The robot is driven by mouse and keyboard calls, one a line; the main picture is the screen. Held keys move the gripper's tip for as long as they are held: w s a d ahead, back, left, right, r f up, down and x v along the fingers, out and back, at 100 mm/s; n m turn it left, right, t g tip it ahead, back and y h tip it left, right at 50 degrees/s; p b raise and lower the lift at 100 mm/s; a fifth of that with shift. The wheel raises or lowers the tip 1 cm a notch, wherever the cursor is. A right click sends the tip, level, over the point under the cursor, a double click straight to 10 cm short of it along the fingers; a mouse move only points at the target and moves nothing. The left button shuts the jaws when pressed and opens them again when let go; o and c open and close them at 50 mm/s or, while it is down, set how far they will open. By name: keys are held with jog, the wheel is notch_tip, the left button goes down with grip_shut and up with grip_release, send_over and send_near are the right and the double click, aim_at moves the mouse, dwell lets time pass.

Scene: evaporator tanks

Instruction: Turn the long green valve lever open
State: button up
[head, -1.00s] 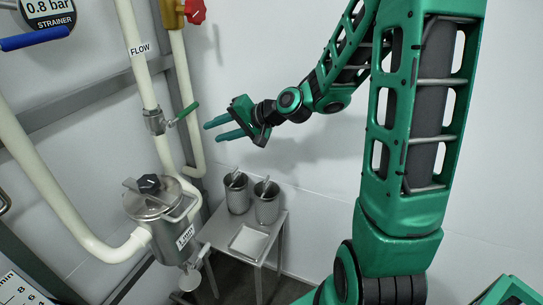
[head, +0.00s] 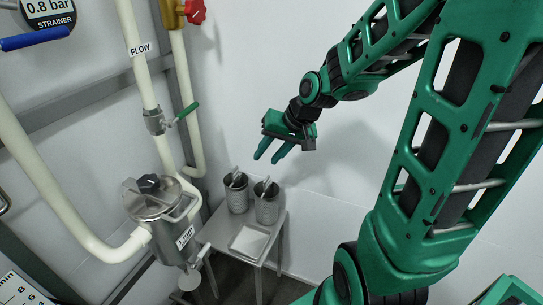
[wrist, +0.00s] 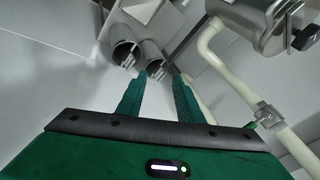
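The long green valve lever (head: 187,111) sticks out up and to the right from a metal valve body (head: 155,121) on the cream pipe marked FLOW. In the wrist view the lever (wrist: 268,122) shows small at the right, beside the right end of my gripper. My gripper (head: 268,156) is to the right of the lever and lower, well apart from it, above the small table. Its two teal fingers are spread with a gap between them and nothing in it; the wrist view also shows the gripper (wrist: 160,80) empty.
A small metal table (head: 276,236) with two metal canisters (head: 236,194) and a white tray (head: 249,242) stands below my gripper. A steel strainer pot (head: 152,200) is at its left. A red valve handle (head: 195,11) and a blue lever (head: 34,38) are higher up.

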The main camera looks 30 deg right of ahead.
jog(key=shift+s+d, duration=0.45)
jog(key=shift+s, duration=0.2)
